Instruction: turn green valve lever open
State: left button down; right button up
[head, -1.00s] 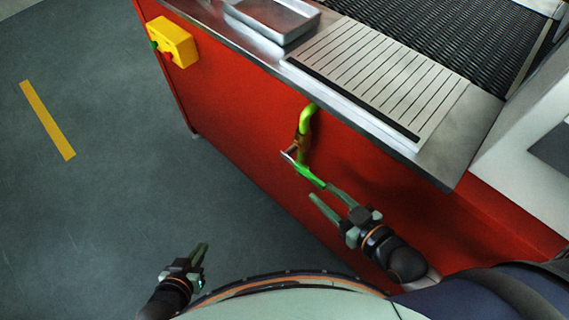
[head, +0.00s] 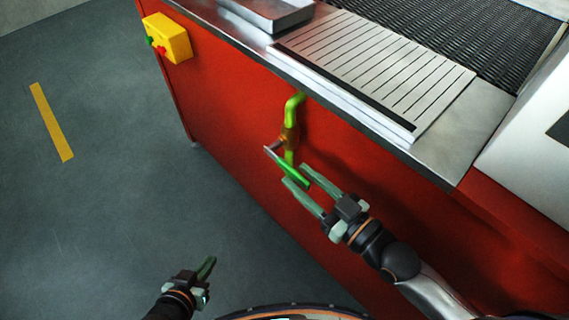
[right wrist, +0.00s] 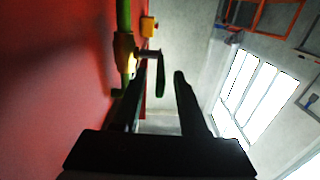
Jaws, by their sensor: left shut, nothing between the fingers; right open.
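The green valve lever (head: 292,170) slants down to the right from the valve body (head: 289,137) on a green pipe, against the red side panel. The lever also shows in the right wrist view (right wrist: 160,80), hanging dark between the finger lines. The brass-coloured valve body shows there too (right wrist: 124,48). My right gripper (head: 295,176) is open, its fingertips at the lever's lower end, one to either side in the picture. I cannot tell whether they touch it. My left gripper (head: 209,266) is shut and empty, low over the floor.
The steel counter edge (head: 390,155) overhangs the valve, with a slotted plate (head: 375,65) and a metal tray (head: 270,12) on top. A yellow button box (head: 167,38) sits on the panel's left end. The floor at left is clear.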

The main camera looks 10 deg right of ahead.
aim_at(285, 162)
jog(key=shift+x, duration=2.55)
jog(key=shift+c, duration=0.4)
grip_shut()
